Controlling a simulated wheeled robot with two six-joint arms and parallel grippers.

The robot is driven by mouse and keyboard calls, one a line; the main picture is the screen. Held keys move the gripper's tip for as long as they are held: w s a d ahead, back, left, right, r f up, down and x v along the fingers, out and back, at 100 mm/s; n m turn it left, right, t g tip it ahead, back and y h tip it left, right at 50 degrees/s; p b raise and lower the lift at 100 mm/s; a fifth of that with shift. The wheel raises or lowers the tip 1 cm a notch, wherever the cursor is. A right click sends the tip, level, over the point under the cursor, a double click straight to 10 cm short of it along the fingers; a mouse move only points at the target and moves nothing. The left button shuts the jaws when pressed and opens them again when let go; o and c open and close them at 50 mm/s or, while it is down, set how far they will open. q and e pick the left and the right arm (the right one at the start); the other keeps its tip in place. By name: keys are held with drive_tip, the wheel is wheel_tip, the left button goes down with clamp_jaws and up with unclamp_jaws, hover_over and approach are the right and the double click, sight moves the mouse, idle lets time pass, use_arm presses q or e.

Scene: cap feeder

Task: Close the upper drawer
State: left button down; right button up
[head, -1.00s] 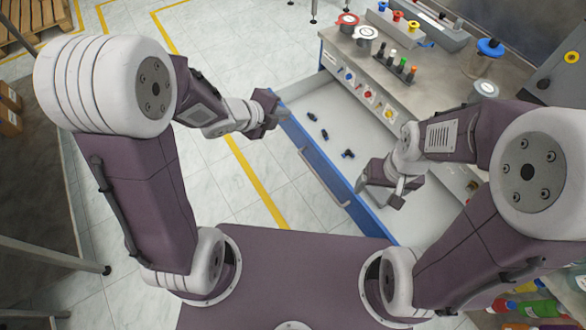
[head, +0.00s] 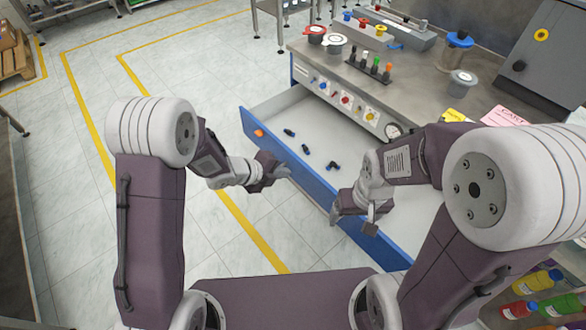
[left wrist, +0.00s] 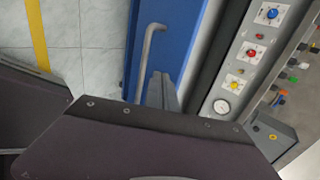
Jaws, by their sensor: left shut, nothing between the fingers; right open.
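The upper drawer, with a blue front (head: 330,205) and a pale inside (head: 318,128), stands pulled out from the bench. Several small black parts (head: 305,149) lie in it. My left gripper (head: 285,172) is shut and empty, in front of the drawer front; I cannot tell whether it touches. In the left wrist view its fingers (left wrist: 162,90) show beside the grey bar handle (left wrist: 148,60) on the blue front (left wrist: 175,45). My right gripper (head: 356,212) is open and overlaps the front edge of the drawer in the head view. Part of the drawer is hidden behind my right arm.
The bench top (head: 420,85) carries lidded pots (head: 333,45) and a row of coloured-capped markers (head: 370,65). A panel with coloured knobs (head: 345,99) and a gauge (head: 393,130) is above the drawer.

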sight(301, 166)
use_arm(q)
drive_tip(key=shift+w+d, duration=0.65)
drive_tip(key=shift+d, duration=0.2)
drive_tip(key=shift+w+d, duration=0.6)
drive_tip(key=shift+d, duration=0.25)
use_arm(e)
drive_tip(key=shift+r, duration=0.1)
use_arm(q)
drive_tip(key=shift+p, duration=0.3)
